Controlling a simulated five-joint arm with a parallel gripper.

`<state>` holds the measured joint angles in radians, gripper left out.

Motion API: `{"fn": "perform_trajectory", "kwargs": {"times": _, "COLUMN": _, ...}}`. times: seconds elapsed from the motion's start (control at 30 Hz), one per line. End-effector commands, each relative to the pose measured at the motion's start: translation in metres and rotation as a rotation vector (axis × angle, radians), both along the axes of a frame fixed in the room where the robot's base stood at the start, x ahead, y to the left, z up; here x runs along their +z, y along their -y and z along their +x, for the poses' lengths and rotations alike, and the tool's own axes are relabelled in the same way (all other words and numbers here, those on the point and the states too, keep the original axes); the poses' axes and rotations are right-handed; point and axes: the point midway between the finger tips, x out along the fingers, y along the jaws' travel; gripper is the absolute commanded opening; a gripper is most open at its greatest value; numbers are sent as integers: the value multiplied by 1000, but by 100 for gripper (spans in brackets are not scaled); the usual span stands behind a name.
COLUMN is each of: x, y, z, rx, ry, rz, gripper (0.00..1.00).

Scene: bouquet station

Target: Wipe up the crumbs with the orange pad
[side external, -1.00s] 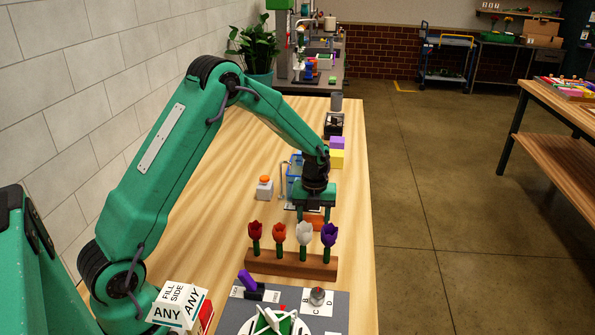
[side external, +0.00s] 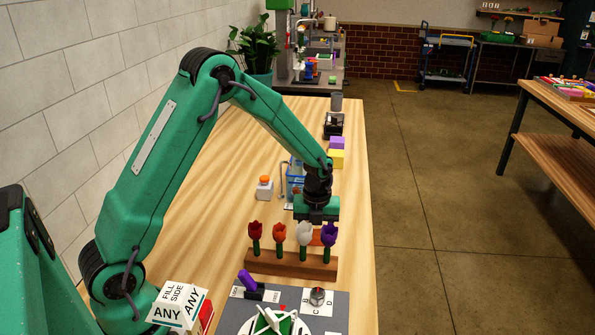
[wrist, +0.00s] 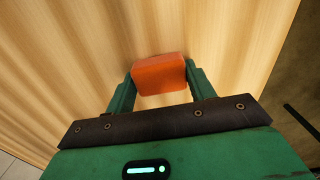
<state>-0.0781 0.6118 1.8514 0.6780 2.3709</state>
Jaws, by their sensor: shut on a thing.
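My gripper (wrist: 160,82) is shut on the orange pad (wrist: 160,72), which sits between its two green fingers in the wrist view. In the side view, the gripper (side external: 317,232) is low over the wooden table, behind the row of flowers. Only a little of the orange pad (side external: 316,238) shows there, between the white and purple flowers. I cannot tell whether the pad touches the table. I see no crumbs in either view.
A wooden block (side external: 290,264) with red, orange, white and purple flowers stands in front of the gripper. Behind are a white box with an orange button (side external: 264,188), a blue container (side external: 295,178), and yellow (side external: 336,159) and purple (side external: 337,143) blocks. The table's right edge is close.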

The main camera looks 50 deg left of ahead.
Motion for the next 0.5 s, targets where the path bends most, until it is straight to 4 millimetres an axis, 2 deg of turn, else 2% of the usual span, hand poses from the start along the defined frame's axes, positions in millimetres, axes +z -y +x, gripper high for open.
{"fn": "perform_trajectory", "kwargs": {"times": 0.43, "x": 0, "y": 29, "z": -30, "rx": -2, "ry": -3, "rz": 0, "gripper": 33}}
{"fn": "perform_trajectory", "kwargs": {"times": 0.5, "x": -1, "y": 22, "z": -23, "rx": 2, "ry": -1, "rz": 0, "gripper": 33}}
